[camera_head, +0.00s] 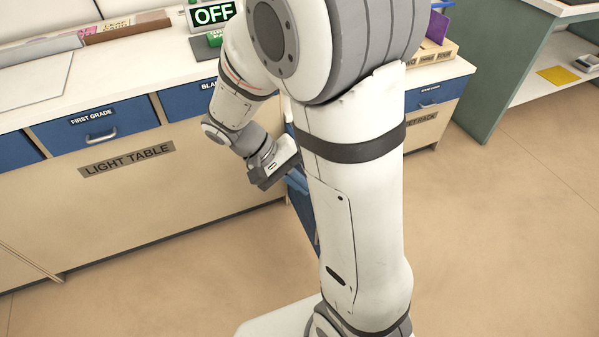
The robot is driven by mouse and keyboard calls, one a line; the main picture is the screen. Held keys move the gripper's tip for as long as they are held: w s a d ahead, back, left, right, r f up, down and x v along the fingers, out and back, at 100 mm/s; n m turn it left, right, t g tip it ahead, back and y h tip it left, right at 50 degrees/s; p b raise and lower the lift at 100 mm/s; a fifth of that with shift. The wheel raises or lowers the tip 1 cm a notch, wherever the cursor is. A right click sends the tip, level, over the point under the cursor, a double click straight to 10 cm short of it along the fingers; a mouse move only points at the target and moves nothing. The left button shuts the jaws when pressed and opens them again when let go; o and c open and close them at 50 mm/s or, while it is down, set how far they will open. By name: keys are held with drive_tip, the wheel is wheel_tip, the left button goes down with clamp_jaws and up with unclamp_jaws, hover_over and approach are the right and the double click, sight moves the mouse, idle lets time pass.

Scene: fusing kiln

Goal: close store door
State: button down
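A blue panel (303,212) stands out from the front of the cabinet under the worktop, mostly hidden behind my arm. It looks like a door standing open, but no label on it shows, so I cannot tell for certain that it is the store door. My gripper (272,178) is at the left edge of this panel, low in front of the cabinet. Its fingertips are small and partly hidden. I cannot tell whether it touches the panel or is open or shut.
The cabinet has a "LIGHT TABLE" front (128,160) and blue drawers, one marked "FIRST GRADE" (98,127). An "OFF" sign (213,14) stands on the worktop. A green-sided bench (507,75) is at the right. The floor (490,230) is clear at the right.

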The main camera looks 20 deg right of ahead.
drive_tip(key=w+a+f+t+h+b, duration=0.1)
drive_tip(key=w+f+h+b, duration=0.25)
drive_tip(key=f, duration=0.55)
drive_tip(key=w+a+f+n+t+h+b, duration=0.1)
drive_tip(key=w+a+f+t+h+b, duration=0.15)
drive_tip(key=f+h+b, duration=0.4)
drive_tip(key=w+a+f+t+h+b, duration=0.1)
drive_tip(key=w+f+b, duration=0.2)
drive_tip(key=f, duration=0.8)
drive_tip(key=d+b, duration=0.3)
drive_tip(key=d, duration=1.1)
drive_tip(key=shift+w+r, duration=0.3)
drive_tip(key=shift+w, duration=0.05)
